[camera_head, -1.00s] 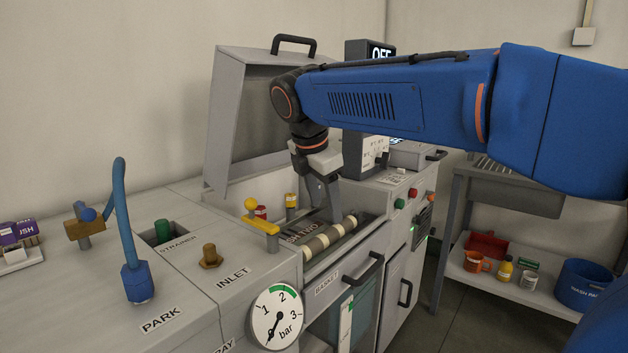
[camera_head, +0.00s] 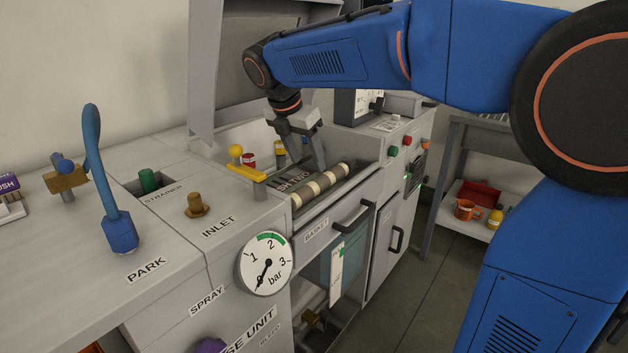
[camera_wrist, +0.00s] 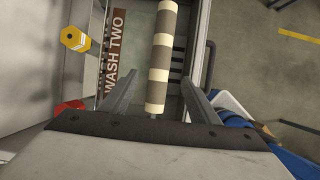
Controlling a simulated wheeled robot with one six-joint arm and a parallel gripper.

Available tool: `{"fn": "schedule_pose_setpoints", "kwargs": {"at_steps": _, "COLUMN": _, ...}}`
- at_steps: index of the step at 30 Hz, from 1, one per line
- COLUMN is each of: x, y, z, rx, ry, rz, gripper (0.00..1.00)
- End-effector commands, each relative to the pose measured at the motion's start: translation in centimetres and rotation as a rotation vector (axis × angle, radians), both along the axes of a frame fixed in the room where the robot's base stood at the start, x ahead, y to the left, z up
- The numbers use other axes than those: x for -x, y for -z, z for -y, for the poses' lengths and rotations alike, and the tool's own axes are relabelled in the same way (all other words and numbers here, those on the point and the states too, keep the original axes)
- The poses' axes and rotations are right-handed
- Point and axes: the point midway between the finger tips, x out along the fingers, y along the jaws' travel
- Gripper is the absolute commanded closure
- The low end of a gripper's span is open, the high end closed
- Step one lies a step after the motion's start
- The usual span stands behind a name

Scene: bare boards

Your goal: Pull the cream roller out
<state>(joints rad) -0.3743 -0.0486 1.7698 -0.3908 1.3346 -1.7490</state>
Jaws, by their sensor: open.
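The cream roller (camera_head: 322,183), banded cream and grey-brown, lies along the front of the open wash basin, beside the WASH TWO plate (camera_head: 293,180). In the wrist view the roller (camera_wrist: 161,60) runs up the picture between the fingers, its near end close to them. My gripper (camera_head: 298,164) is open and points down over the basin, just behind the roller in the head view. In the wrist view my gripper (camera_wrist: 160,88) has its two fingers apart on either side of the roller's line. I cannot tell whether either finger touches it.
The raised lid (camera_head: 215,70) is behind. A black handle (camera_head: 355,223) sticks out in front, and the floor there is clear.

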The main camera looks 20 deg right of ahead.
Motion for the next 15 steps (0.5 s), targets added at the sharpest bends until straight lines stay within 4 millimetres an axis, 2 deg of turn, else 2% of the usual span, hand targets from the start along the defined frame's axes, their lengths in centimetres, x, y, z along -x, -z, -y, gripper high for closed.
{"fn": "schedule_pose_setpoints", "kwargs": {"at_steps": 9, "x": -1.1, "y": 4.9, "z": 1.7, "rx": 0.001, "ry": 0.002, "rz": -0.004, "gripper": 0.44}}
{"fn": "schedule_pose_setpoints", "kwargs": {"at_steps": 15, "x": -1.7, "y": 7.1, "z": 2.4, "rx": 0.001, "ry": 0.001, "rz": -0.001, "gripper": 0.44}}
